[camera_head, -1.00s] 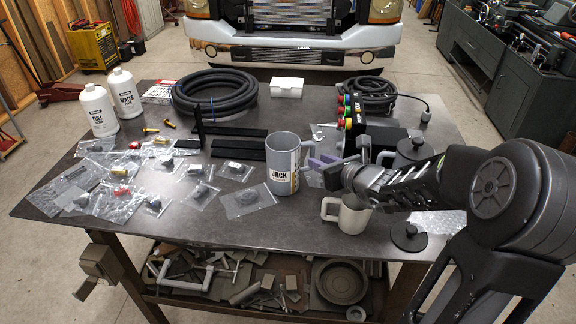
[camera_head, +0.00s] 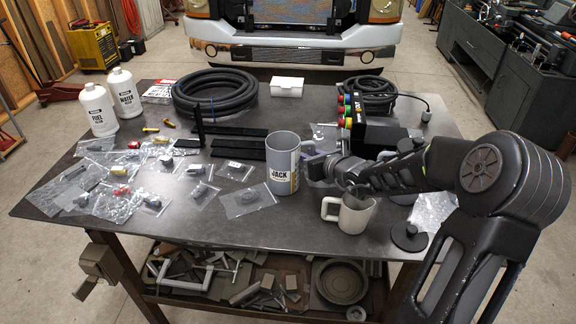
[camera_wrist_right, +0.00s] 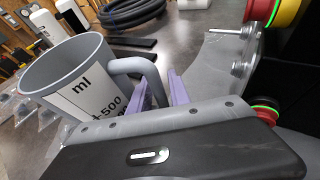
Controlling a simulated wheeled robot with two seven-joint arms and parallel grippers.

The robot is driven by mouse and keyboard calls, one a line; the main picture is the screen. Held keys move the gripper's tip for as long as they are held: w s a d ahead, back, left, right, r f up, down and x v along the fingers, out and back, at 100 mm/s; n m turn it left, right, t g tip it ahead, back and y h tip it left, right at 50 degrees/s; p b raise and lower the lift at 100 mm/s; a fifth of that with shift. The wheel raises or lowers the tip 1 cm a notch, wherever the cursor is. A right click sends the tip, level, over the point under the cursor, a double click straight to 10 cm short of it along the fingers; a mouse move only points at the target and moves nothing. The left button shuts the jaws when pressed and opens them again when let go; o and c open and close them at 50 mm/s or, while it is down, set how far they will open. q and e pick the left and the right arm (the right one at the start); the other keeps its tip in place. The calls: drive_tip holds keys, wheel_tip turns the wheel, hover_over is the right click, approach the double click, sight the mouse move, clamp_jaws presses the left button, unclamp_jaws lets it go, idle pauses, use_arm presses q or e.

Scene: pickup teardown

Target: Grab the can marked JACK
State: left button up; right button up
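The grey can marked JACK (camera_head: 283,163) stands upright on the table near its middle, its label facing me. In the right wrist view the can (camera_wrist_right: 80,80) fills the left side, with its handle (camera_wrist_right: 135,67) toward my right gripper. My right gripper (camera_head: 312,163) is beside the can on its right, at the handle. Its purple fingertips (camera_wrist_right: 160,92) are apart, and part of the handle shows between them. I cannot make out firm contact on both sides. The can's handle is mostly hidden by the gripper in the head view. My left gripper is out of view.
A smaller pale mug (camera_head: 352,214) stands just below my right forearm. A black box with coloured buttons (camera_head: 365,130) is behind the gripper. Bagged parts (camera_head: 245,202) lie left of the can. Black bars (camera_head: 238,150) and a coiled hose (camera_head: 215,92) lie behind it.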

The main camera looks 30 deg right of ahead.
drive_tip(key=shift+w+f, duration=0.15)
drive_tip(key=shift+w, duration=0.2)
idle(0.3)
clamp_jaws()
idle(1.3)
